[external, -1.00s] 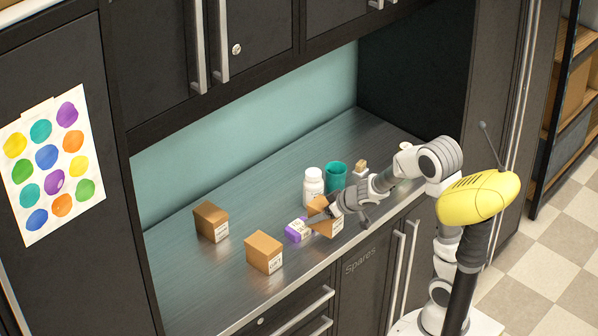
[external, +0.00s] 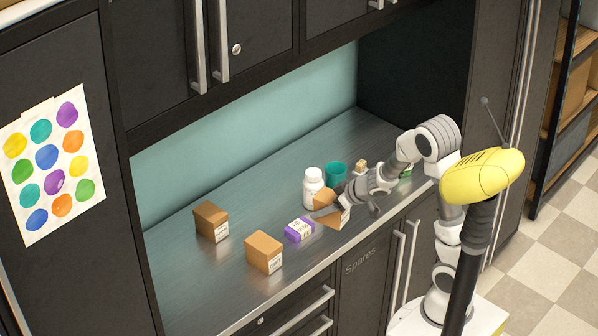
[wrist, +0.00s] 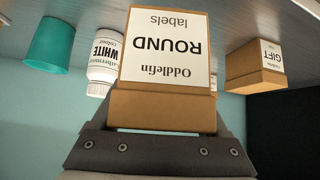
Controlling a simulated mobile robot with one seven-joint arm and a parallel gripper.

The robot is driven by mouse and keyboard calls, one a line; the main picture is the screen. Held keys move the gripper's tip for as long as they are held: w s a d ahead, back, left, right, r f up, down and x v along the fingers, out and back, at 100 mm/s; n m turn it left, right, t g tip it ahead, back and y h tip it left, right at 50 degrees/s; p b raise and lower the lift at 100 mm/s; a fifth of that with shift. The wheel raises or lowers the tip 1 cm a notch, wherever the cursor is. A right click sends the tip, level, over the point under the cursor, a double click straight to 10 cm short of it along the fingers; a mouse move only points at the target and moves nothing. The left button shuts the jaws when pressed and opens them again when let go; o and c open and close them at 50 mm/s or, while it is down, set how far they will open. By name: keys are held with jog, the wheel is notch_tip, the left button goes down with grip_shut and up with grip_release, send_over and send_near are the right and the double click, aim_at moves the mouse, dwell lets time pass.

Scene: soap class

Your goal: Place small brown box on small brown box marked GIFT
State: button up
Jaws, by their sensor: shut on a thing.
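My gripper (external: 345,201) is shut on a small brown box (external: 336,219), held tilted near the counter's front edge. In the wrist view its white label reads "Oddlefin ROUND labels", upside down (wrist: 165,50); the gripper (wrist: 160,145) spans its near end. The small brown box marked GIFT (wrist: 257,66) stands on the counter at the right of the wrist view, apart from the held box. In the external view two brown boxes stand left of my gripper, one farther back (external: 211,222) and one nearer the front (external: 264,252); their labels are too small to read.
A purple box (external: 299,229) lies just left of the held box. A white bottle (external: 313,188) and teal cup (external: 335,174) stand behind it. A small tan item (external: 361,166) is at the back right. The counter (external: 185,275) is clear at the front left.

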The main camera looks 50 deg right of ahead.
jog(key=w+a+r+n+g+y+p, duration=0.35)
jog(key=a+r+n+p, duration=0.25)
jog(key=a+r+p, duration=0.55)
jog(key=b, duration=0.4)
send_over(255, 242)
jog(key=shift+t+y, duration=0.45)
notch_tip(255, 242, down, 6)
jog(key=shift+s+f, duration=0.1)
jog(key=shift+a+f, duration=0.1)
jog(key=shift+f+b, duration=1.15)
jog(key=shift+f, duration=0.65)
jog(key=shift+f, duration=0.2)
jog(key=o, duration=1.4)
jog(key=shift+s+d+r, duration=0.1)
jog(key=shift+d+r, duration=0.1)
jog(key=shift+r, duration=0.3)
jog(key=p+v, duration=0.4)
jog(key=v, duration=0.7)
jog(key=shift+s+d+r, duration=0.15)
